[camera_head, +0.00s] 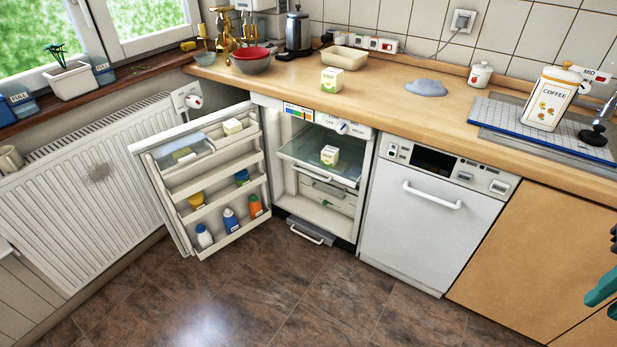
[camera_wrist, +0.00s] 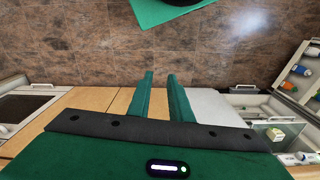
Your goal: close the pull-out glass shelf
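The pull-out glass shelf (camera_head: 306,154) is in the upper part of the open fridge in the head view. It juts forward from the fridge opening. A small pale carton (camera_head: 329,155) stands upright on it. The carton also shows at the right of the wrist view (camera_wrist: 274,134). My gripper (camera_wrist: 160,74) is open and empty, its two green fingers a small gap apart over the floor. Green parts of it show at the right edge of the head view (camera_head: 601,286), well away from the shelf, in front of the tan cabinet.
The fridge door (camera_head: 207,178) stands wide open at the left, with bottles and jars in its racks. A low drawer (camera_head: 306,230) juts out at the fridge bottom. A white dishwasher (camera_head: 430,215) stands right of the fridge. The tiled floor (camera_head: 300,305) in front is clear.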

